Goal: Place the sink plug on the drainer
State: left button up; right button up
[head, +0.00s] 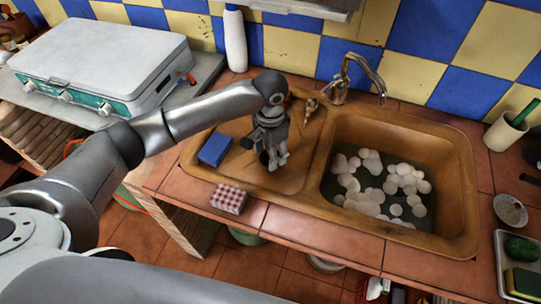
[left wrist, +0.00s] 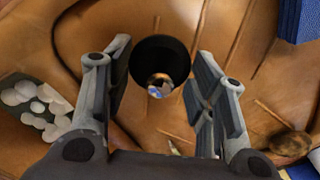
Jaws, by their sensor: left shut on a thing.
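My left gripper (head: 274,161) is over the brown drainer (head: 231,172), the ribbed left part of the sink unit. In the left wrist view, the gripper (left wrist: 158,72) is shut on the sink plug (left wrist: 160,52), a round black piece with a shiny metal middle between its two fingers. The plug is mostly hidden by the fingers in the head view. The ribbed drainer surface also shows behind the plug in the left wrist view (left wrist: 215,22). I cannot tell whether the plug touches it. My right gripper is not in view.
The sink basin (head: 327,192) to the right holds water and pale foam. A blue block (head: 214,149) lies on the drainer's left side. A checkered red-and-white sponge (head: 229,199) lies at the front edge. The tap (head: 355,72) stands behind.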

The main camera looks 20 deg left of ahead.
pick_arm(q)
notch_tip(320, 180, down, 2)
jog(key=shift+f, duration=0.2)
jog(key=shift+d, duration=0.1)
jog(key=shift+s, duration=0.1)
jog(key=o, duration=1.1)
jog(key=shift+f, duration=0.15)
jog(key=shift+c, duration=0.2)
notch_tip(320, 180, up, 12)
jog(key=shift+f+b, duration=0.25)
jog(key=shift+b, duration=0.4)
jog(key=shift+r, duration=0.45)
